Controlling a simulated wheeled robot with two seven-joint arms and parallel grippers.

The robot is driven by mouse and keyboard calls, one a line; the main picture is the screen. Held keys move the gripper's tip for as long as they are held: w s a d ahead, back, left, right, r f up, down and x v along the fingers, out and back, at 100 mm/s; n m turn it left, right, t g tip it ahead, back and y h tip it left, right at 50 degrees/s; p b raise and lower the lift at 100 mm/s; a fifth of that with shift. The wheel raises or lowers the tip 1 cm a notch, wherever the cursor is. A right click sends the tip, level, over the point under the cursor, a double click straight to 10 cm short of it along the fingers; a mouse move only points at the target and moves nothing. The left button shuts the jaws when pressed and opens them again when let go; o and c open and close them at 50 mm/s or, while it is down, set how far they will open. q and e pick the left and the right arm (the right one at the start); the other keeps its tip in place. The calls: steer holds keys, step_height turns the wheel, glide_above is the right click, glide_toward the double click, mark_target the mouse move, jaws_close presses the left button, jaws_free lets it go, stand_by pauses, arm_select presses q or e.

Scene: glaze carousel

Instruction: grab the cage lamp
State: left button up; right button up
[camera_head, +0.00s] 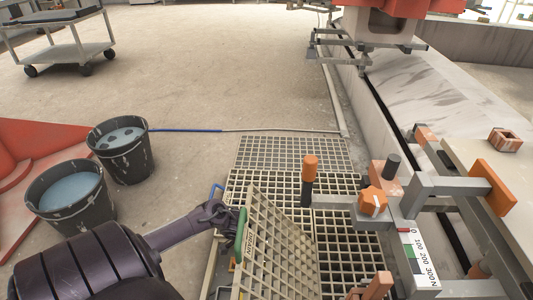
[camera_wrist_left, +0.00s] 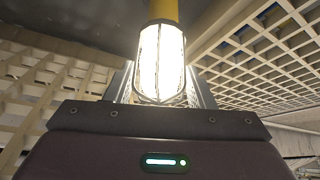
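The cage lamp (camera_wrist_left: 162,62) shows in the left wrist view, a glowing white bulb in a wire cage with a yellow handle above it. My left gripper (camera_wrist_left: 163,80) is open, with its fingers on both sides of the lamp and small gaps beside the cage. I cannot tell how deep the lamp sits between the fingers. In the head view, my left arm reaches from the lower left to the tilted floor grating (camera_head: 275,250) with a green edge. The lamp is hidden there. My right gripper is not in view.
Flat gratings (camera_head: 292,153) lie behind the tilted one. Two buckets, one nearer (camera_head: 68,195) and one farther (camera_head: 120,150), stand left of my arm. An orange-topped lever (camera_head: 308,180) and a metal frame (camera_head: 440,187) stand on the right. Open floor lies behind.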

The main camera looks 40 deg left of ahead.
arm_select(q)
jaws_close()
